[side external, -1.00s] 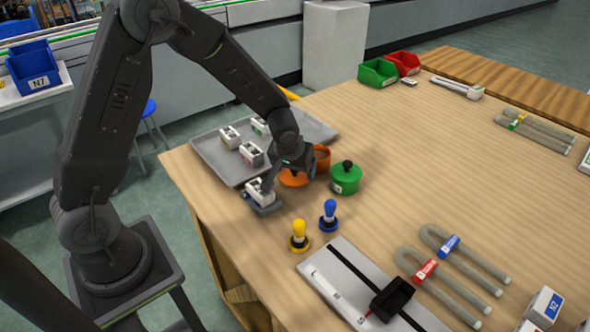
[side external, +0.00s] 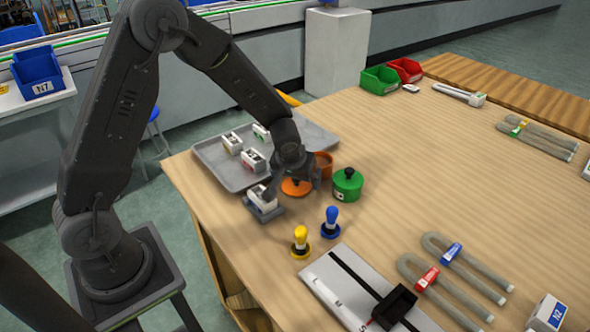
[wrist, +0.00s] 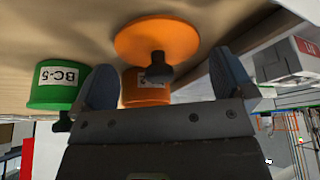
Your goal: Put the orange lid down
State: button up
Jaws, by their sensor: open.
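The orange lid (side external: 294,188), a flat disc with a black knob, lies on the wooden table in front of the open orange pot (side external: 324,161). In the wrist view the lid (wrist: 155,38) lies flat, knob towards me, with the pot (wrist: 143,92) partly behind the knob. My gripper (side external: 295,180) is over the lid in the side view and hides part of it. In the wrist view my gripper (wrist: 166,80) is open, its two fingers spread wide on either side of the knob, with clear gaps. Nothing is held.
A green lidded pot (side external: 347,187) stands close on the right, labelled BC-5 in the wrist view (wrist: 55,85). A grey tray (side external: 212,165) with small white blocks lies behind. A grey-white block (side external: 262,203) and blue (side external: 331,222) and yellow (side external: 300,242) knobbed pieces stand in front.

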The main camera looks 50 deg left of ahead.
jog(key=v, duration=1.2)
jog(key=s+d+r+m+t+h, duration=0.1)
jog(key=s+r, duration=0.4)
jog(key=s, duration=0.5)
jog(key=s+d+r+m+h, duration=0.1)
jog(key=s+d+r+m, duration=0.2)
jog(key=s, duration=0.6)
notch_tip(320, 180, up, 3)
jog(key=shift+s+r+m+t, duration=0.15)
jog(key=shift+s+m+t, duration=0.25)
jog(key=shift+m, duration=0.6)
